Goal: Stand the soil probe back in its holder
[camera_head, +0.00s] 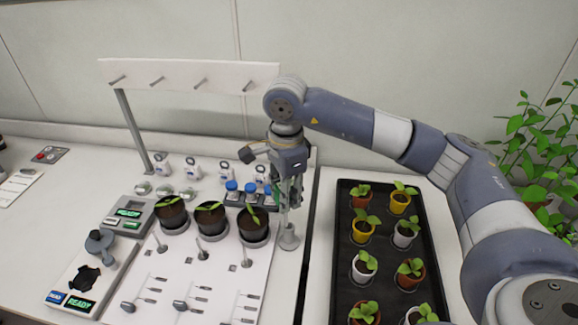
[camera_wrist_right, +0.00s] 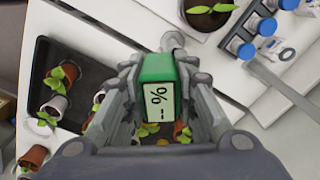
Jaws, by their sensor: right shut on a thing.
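My right gripper (camera_head: 287,198) is shut on the soil probe, at the right edge of the white work mat. The probe's green head (camera_wrist_right: 158,95), with a display reading "% --", sits between both fingers in the wrist view. In the head view the fingers mostly hide the probe. A small pale grey holder with a round base (camera_head: 289,241) stands directly below the gripper. It shows partly behind the probe's head in the wrist view (camera_wrist_right: 172,40). I cannot tell whether the probe's tip is inside the holder or above it. My left gripper is not in view.
Several dark pots with seedlings (camera_head: 211,221) stand left of the gripper, with blue-capped bottles (camera_head: 232,187) behind them. A black tray of small potted plants (camera_head: 341,275) lies to the right. A pegged white rail (camera_head: 180,75) stands at the back.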

